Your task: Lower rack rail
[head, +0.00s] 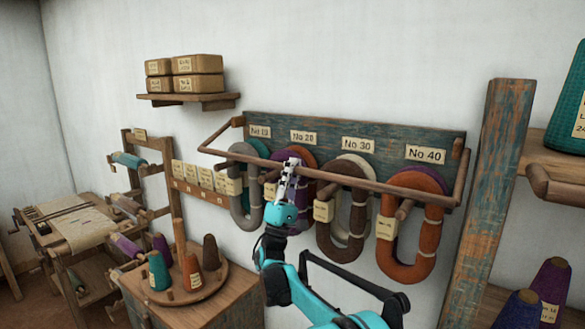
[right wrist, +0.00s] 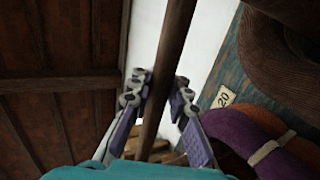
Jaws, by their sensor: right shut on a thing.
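The rack rail (head: 335,178) is a brown wooden bar on side arms, standing out in front of the blue-green rack board (head: 300,125). It crosses in front of the hanging yarn hanks. My right gripper (head: 291,168) is at the rail, in front of the No 20 place. In the right wrist view the rail (right wrist: 168,70) runs between the two fingers of my right gripper (right wrist: 160,100), which is shut on it. My left gripper is not in view.
Hanks in grey, purple, brown and orange (head: 430,235) hang on the rack with paper tags. A wooden post (head: 490,190) stands just right of it. A small table with yarn cones (head: 192,270) stands below left. A shelf with wrapped packs (head: 185,100) is above left.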

